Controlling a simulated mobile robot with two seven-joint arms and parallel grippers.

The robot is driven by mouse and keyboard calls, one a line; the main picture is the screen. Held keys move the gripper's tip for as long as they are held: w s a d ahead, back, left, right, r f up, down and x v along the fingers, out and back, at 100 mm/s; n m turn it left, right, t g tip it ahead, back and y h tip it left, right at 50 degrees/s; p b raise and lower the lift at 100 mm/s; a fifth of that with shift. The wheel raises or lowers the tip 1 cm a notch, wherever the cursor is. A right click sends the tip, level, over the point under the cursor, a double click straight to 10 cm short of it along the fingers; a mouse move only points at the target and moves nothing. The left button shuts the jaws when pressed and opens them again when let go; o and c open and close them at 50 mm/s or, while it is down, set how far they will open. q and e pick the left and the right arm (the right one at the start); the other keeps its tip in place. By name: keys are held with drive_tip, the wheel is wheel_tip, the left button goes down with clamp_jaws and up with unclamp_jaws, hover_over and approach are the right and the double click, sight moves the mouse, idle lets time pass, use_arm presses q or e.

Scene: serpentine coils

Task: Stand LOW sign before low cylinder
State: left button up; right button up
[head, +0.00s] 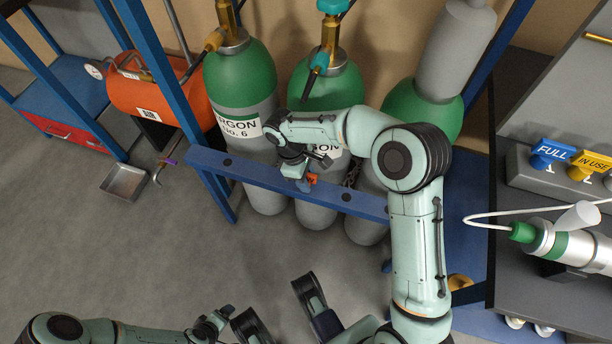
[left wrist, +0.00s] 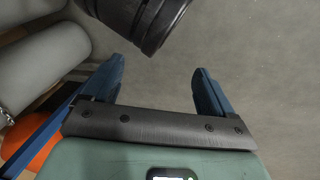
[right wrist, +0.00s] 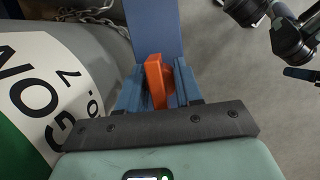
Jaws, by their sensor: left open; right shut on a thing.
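My right gripper (head: 303,183) is shut on an orange sign (right wrist: 158,80), shown edge-on, with its lettering not readable. It holds the sign at the blue rail (head: 240,173), in front of the middle gas cylinder (head: 322,92); whether the sign touches the rail is unclear. That cylinder is green and grey; its label shows as "No. 7" in the right wrist view (right wrist: 40,85). A left cylinder (head: 240,72) reads "ARGON No. 6", and a right cylinder (head: 425,105) is partly behind my arm. My left gripper (left wrist: 160,85) is open and empty, low over the floor.
A blue FULL sign (head: 552,152) and a yellow IN USE sign (head: 590,163) stand on a grey block at the right. A small cylinder with a white hose (head: 560,245) lies on the bench. An orange tank (head: 150,95) is at the left. The floor (head: 120,250) is mostly clear.

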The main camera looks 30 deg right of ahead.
drive_tip(key=shift+f, duration=0.15)
drive_tip(key=o, duration=1.2)
drive_tip(key=shift+c, duration=0.2)
drive_tip(key=p+v, duration=0.1)
drive_tip(key=v, duration=0.2)
drive_tip(key=shift+w+a+r, duration=0.1)
drive_tip(key=shift+r, duration=0.3)
drive_tip(key=p+v, duration=0.2)
drive_tip(key=v, duration=0.7)
drive_tip(key=shift+w+r+p, duration=0.1)
drive_tip(key=shift+r+p, duration=0.15)
drive_tip(key=shift+p, duration=0.05)
use_arm(q)
drive_tip(key=shift+g+h, duration=0.3)
drive_tip(key=shift+g, duration=0.2)
drive_tip(key=s+r, duration=0.1)
drive_tip(key=s+d+r, duration=0.1)
drive_tip(key=s+r, duration=0.1)
drive_tip(key=r, duration=0.1)
drive_tip(key=shift+s+d, duration=0.2)
drive_tip(key=shift+d, duration=0.2)
